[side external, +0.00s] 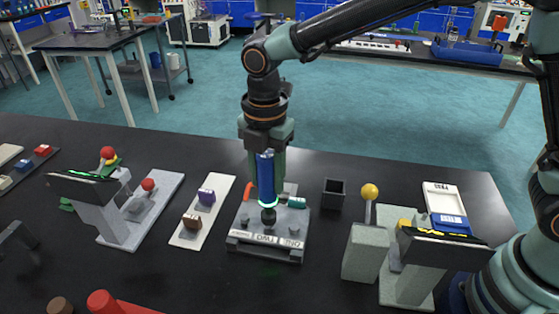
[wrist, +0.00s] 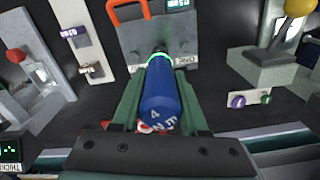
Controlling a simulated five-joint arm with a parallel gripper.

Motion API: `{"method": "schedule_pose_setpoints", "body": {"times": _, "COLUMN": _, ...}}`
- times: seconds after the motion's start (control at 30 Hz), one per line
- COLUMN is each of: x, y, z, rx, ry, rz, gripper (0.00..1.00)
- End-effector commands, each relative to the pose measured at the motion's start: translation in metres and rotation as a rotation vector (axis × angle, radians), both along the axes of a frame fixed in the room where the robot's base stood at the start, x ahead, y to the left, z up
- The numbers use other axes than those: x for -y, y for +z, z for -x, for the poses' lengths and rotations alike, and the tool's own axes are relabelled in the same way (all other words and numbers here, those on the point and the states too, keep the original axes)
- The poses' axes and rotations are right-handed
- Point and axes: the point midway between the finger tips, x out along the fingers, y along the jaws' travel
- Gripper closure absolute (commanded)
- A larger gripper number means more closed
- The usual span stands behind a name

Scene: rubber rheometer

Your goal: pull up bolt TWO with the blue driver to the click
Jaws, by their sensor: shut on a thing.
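My gripper (side external: 266,160) is shut on the blue driver (side external: 265,180), which stands upright between its fingers. In the wrist view the driver (wrist: 160,95) shows numbers on its near end, and a green ring glows at its far end. Its dark lower end meets the grey bolt block (side external: 240,237) at the middle position, behind the label TWO (side external: 266,239). That bolt is hidden under the driver. Smaller bolt heads show to its left and right. The labels ONE (side external: 292,243) and, at the left, a third one flank TWO.
A white strip (side external: 185,235) with purple and brown blocks lies left. A yellow-knobbed lever (side external: 370,192) stands right.

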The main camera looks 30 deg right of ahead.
Motion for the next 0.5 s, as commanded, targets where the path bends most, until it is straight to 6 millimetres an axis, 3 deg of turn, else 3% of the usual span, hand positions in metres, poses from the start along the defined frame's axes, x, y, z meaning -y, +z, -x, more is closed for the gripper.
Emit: {"method": "schedule_pose_setpoints", "body": {"times": 0.5, "x": -0.0003, "y": -0.0036, "z": -0.0006, "rx": 0.002, "ry": 0.000, "rz": -0.001, "gripper": 1.00}}
